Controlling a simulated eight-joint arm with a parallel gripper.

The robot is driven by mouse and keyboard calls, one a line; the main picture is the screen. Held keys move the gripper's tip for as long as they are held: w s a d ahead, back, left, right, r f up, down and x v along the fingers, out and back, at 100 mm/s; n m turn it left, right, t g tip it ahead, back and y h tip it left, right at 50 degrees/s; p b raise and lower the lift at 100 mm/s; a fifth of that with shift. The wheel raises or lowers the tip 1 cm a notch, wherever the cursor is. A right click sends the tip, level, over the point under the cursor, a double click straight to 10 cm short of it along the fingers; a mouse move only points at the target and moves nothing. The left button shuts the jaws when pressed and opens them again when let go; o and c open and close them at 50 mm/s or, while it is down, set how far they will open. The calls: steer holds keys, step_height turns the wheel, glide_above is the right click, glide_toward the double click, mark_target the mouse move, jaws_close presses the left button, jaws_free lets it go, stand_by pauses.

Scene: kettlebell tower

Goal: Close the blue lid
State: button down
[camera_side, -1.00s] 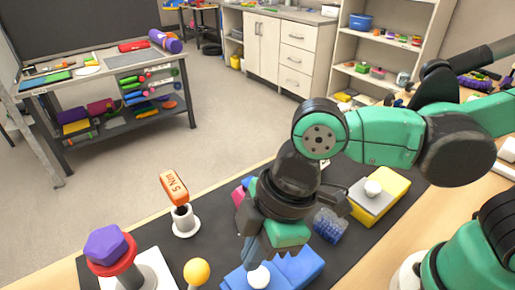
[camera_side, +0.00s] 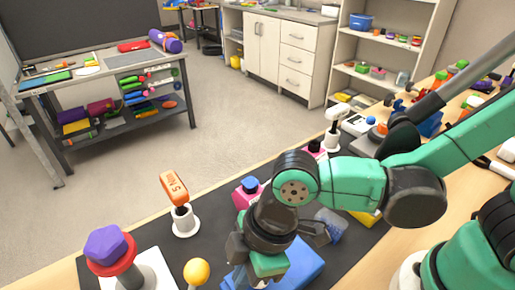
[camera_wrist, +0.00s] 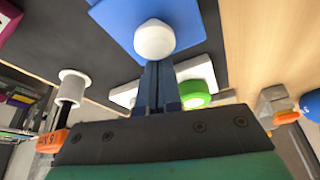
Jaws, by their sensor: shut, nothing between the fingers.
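The blue lid (camera_side: 302,262) is a flat blue panel with a white knob (camera_wrist: 154,40). In the side view it lies low on the dark mat, partly hidden behind my gripper (camera_side: 256,278). In the wrist view the lid (camera_wrist: 193,20) fills the top middle. The shut fingers of my gripper (camera_wrist: 158,68) point at the knob, with their tips right at its near side. I cannot tell if they touch it. Nothing is held. How far the lid is open cannot be made out.
On the mat (camera_side: 155,236) stand an orange-handled piece (camera_side: 175,189), a yellow ball on a post (camera_side: 197,271) and a purple hexagonal top (camera_side: 108,244) on a red ring. A pink box with a blue knob (camera_side: 248,190) and a translucent blue block (camera_side: 331,224) are close to my arm.

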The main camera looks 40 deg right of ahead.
steer(key=d, duration=0.7)
steer(key=shift+a, duration=0.15)
steer(key=v, duration=1)
steer(key=w+d+f+m+t+h, duration=0.1)
steer(key=w+d+m+t+h, duration=0.2)
steer(key=d+m, duration=0.9)
steer(key=w+m+t, duration=0.2)
steer(key=w+t, duration=0.1)
steer(key=w, duration=0.1)
steer(key=shift+w+f+h, duration=0.2)
steer(key=shift+f+h, duration=0.1)
steer(key=shift+f, duration=0.05)
